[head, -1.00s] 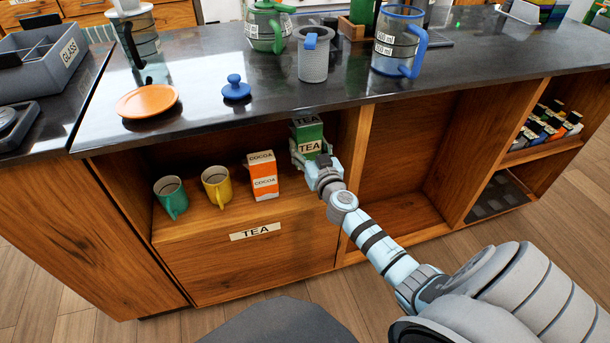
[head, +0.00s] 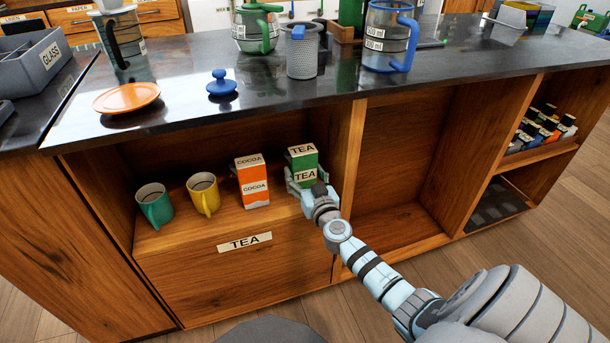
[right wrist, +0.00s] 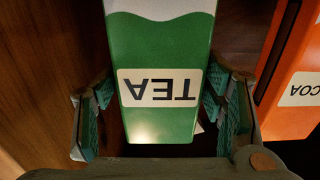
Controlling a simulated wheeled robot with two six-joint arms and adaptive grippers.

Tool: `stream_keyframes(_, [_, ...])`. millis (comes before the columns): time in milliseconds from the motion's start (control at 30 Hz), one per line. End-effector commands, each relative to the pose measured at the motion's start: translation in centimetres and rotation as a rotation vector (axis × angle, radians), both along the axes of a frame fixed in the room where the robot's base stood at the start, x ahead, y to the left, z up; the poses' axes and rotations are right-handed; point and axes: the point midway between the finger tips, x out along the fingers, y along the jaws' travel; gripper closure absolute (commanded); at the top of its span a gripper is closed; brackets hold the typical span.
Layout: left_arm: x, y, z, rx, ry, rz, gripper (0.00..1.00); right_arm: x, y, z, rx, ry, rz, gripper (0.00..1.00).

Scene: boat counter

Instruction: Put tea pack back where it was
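The green tea pack (head: 303,161) stands upright in the open shelf compartment, to the right of the orange and white cocoa pack (head: 252,182). My right gripper (head: 306,190) reaches in from the front, around the lower part of the tea pack. In the right wrist view the tea pack (right wrist: 160,55) appears upside down between the two fingers, with a visible gap on each side. The right gripper is open. The base of the tea pack is hidden by the gripper in the head view. My left gripper is not in view.
A green mug (head: 154,206) and a yellow mug (head: 203,194) stand left of the cocoa. A divider (head: 346,160) is close on the right. The countertop (head: 330,85) overhangs the shelf and holds several vessels. The compartment to the right (head: 405,170) is empty.

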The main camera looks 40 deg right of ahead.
Motion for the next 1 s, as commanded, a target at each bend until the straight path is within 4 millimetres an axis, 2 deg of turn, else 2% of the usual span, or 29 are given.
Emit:
stream_keyframes(67, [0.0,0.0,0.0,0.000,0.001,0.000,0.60,0.0,0.0,0.0,0.000,0.000,0.000,0.21])
stream_keyframes(467, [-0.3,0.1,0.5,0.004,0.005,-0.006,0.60,0.0,0.0,0.6,-0.001,0.000,0.000,0.21])
stream_keyframes(567, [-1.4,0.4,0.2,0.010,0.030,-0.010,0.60,-1.7,0.6,0.4,0.000,0.002,0.002,0.21])
stream_keyframes(700, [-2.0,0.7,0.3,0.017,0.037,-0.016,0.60,-5.3,1.9,0.4,-0.001,0.003,0.003,0.21])
stream_keyframes(900, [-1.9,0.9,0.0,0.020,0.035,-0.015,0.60,-10.0,3.5,0.3,0.001,0.002,0.001,0.21])
stream_keyframes(1000, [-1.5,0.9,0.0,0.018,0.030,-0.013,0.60,-11.1,3.9,0.4,-0.001,0.001,0.002,0.21])
